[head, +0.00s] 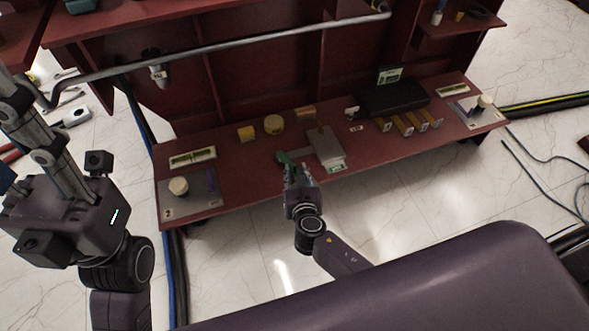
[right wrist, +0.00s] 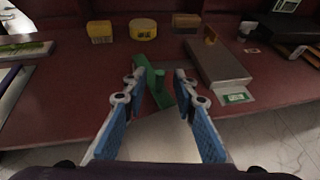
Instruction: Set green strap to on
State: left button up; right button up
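The green strap (head: 283,157) is a small green bar at the front part of the dark red shelf. My right gripper (head: 290,170) is at the shelf's front edge, right by the strap. In the right wrist view the fingers of my right gripper (right wrist: 157,82) are apart, with the strap seen between them; I cannot tell if they touch it. My left gripper (head: 30,125) is at far left, by the grey pipe; its fingertips are unclear.
A grey metal box (head: 325,143) with a green-marked label stands just right of the strap. A long grey pipe (head: 240,44) crosses above the shelf.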

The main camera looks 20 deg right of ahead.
jog(key=shift+b+x, duration=0.4)
jog(key=shift+x, duration=1.05)
jog(key=shift+c, duration=0.6)
grip_shut()
